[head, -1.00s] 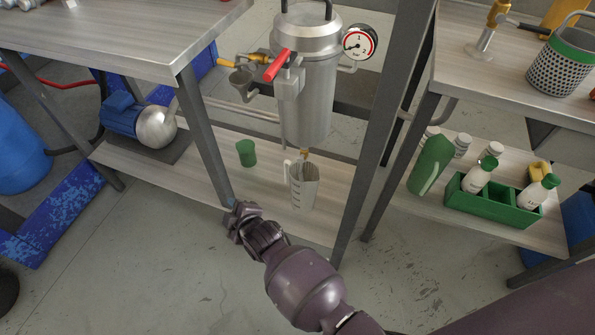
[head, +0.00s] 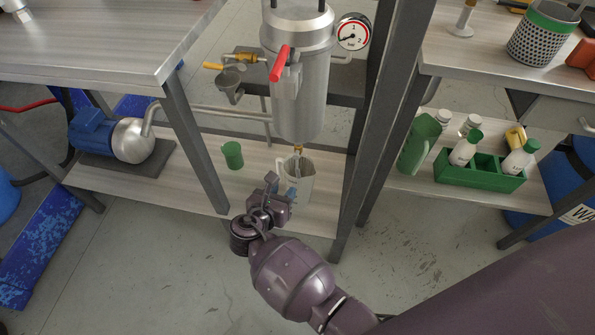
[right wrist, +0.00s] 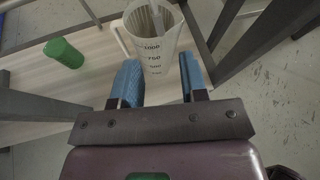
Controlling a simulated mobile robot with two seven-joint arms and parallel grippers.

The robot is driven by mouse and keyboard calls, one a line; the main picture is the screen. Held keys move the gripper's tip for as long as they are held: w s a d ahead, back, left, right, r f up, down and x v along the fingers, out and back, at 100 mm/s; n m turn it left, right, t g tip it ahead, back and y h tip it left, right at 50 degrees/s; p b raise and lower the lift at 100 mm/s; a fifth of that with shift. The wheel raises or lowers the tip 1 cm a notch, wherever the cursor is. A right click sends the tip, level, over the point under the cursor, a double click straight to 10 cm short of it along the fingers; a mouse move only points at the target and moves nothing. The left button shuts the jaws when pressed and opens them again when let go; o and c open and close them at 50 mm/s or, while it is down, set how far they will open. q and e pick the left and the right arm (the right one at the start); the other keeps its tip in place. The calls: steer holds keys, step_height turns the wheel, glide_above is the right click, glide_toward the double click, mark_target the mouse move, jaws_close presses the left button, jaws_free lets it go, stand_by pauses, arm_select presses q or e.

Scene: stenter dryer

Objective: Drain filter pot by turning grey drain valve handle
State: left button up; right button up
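The steel filter pot (head: 300,85) hangs between the table legs, with a red lever (head: 280,62) on its upper front. A small brass drain fitting (head: 298,150) shows below the pot, above a measuring jug (head: 304,182) on the lower shelf. I cannot make out the grey drain valve handle clearly. My right gripper (head: 282,192) is in front of the jug and partly covers it. In the right wrist view, the gripper's blue fingers (right wrist: 161,82) are apart and empty, with the jug (right wrist: 153,48) just beyond them. My left gripper is not in view.
A green cup (head: 233,155) stands left of the jug. A table leg (head: 196,145) is left of my right arm and a post (head: 375,150) is right. A pump (head: 110,135) sits farther left. A green bottle crate (head: 480,172) is on the right shelf.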

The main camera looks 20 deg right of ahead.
mark_target(297, 174)
steer(key=b+x, duration=0.1)
steer(key=x, duration=0.2)
steer(key=b+x, duration=0.1)
steer(key=x, duration=0.2)
steer(key=b+x, duration=0.1)
steer(key=x, duration=0.2)
steer(key=shift+f, duration=0.35)
steer(key=shift+w+d+f, duration=0.1)
steer(key=shift+w+d, duration=0.4)
steer(key=shift+w, duration=0.05)
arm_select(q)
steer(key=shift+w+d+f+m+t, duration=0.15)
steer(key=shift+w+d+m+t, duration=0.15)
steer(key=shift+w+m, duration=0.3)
arm_select(e)
jaws_close()
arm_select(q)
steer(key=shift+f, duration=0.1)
